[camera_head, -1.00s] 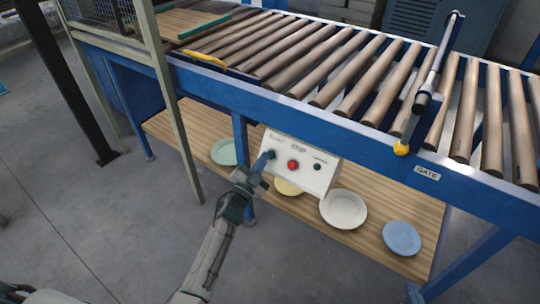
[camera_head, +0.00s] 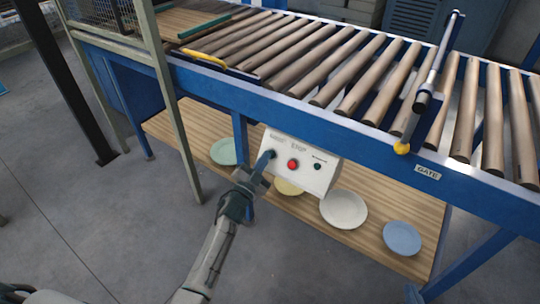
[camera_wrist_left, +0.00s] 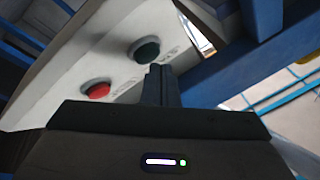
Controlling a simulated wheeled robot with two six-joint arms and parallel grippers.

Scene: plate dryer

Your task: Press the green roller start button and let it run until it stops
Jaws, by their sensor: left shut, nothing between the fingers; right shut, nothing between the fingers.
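A white control box (camera_head: 312,179) hangs under the front rail of the roller conveyor. In the head view its left button is mostly hidden behind my left gripper's fingertips. In the left wrist view that green button (camera_wrist_left: 146,50) is just beyond the fingertips. My left gripper (camera_head: 267,156) is shut and empty, its tips pointing at the button; I cannot tell whether they touch it. It also shows in the left wrist view (camera_wrist_left: 158,72). A red button (camera_head: 293,164) is in the middle, also in the left wrist view (camera_wrist_left: 96,89). A smaller dark green one (camera_head: 317,167) is at right. My right gripper is not in view.
Rollers (camera_head: 340,75) run above the box. A gate bar (camera_head: 436,65) with a yellow knob (camera_head: 401,148) crosses them. A wooden shelf (camera_head: 290,211) below holds several plates. A green-grey post (camera_head: 178,130) stands left of my left arm.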

